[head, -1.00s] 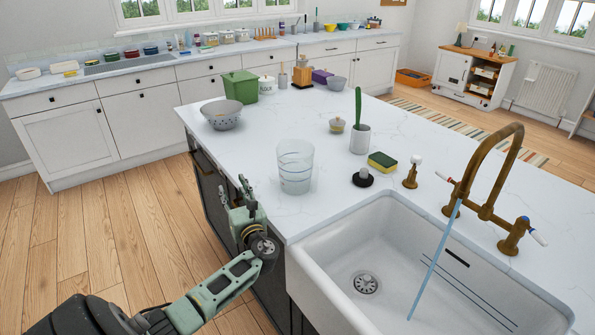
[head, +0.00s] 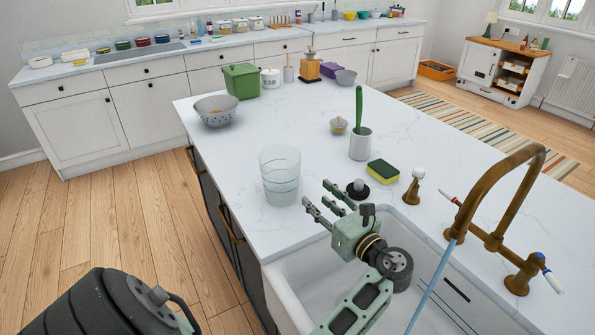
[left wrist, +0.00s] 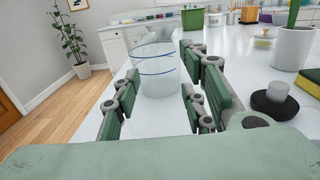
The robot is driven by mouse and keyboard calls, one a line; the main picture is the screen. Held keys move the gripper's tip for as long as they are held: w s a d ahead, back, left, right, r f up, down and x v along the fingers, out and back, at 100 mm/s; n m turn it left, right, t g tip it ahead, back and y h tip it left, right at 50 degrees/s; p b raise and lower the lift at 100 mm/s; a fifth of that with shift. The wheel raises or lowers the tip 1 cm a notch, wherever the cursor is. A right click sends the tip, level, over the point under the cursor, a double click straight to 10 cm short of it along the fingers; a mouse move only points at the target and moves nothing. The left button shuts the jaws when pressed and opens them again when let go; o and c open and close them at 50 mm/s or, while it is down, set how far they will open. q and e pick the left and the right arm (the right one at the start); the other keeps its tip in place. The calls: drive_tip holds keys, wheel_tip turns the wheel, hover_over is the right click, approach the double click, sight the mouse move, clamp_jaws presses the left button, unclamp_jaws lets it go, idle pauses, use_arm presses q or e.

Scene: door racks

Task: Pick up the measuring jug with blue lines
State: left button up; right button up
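The clear measuring jug with blue lines (head: 280,176) stands upright on the white counter, near its left edge and behind the sink. My left gripper (head: 317,198) is open and empty over the sink's back left corner, to the right of the jug, with its fingers pointing toward it. In the left wrist view the jug (left wrist: 155,72) shows ahead, in line with the gap between the spread green finger pads (left wrist: 160,100). I see no grip on the jug. My right gripper is not in view.
A black plug (head: 357,190) sits close behind the gripper, with a sponge (head: 383,172) and a white pot with a green brush (head: 360,144) beyond. The brass tap (head: 495,215) stands at the right. A colander (head: 215,111) is behind the jug. Counter around the jug is clear.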

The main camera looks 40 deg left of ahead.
sight(300, 188)
use_arm(q)
drive_tip(key=a, duration=0.2)
drive_tip(key=a+p, duration=0.1)
drive_tip(key=shift+s+a+r, duration=0.1)
drive_tip(key=shift+s+r, duration=0.3)
drive_tip(key=shift+w+a+f+p, duration=0.15)
drive_tip(key=shift+a+p, duration=0.1)
drive_tip(key=shift+a, duration=0.25)
drive_tip(key=shift+w+a+f+p, duration=0.15)
drive_tip(key=shift+a+p, duration=0.1)
drive_tip(key=shift+a, duration=0.25)
drive_tip(key=shift+f+x, duration=0.25)
drive_tip(key=shift+x, duration=0.95)
drive_tip(key=shift+a, duration=0.2)
drive_tip(key=shift+w+d, duration=0.1)
drive_tip(key=shift+w, duration=0.05)
drive_tip(key=c, duration=1)
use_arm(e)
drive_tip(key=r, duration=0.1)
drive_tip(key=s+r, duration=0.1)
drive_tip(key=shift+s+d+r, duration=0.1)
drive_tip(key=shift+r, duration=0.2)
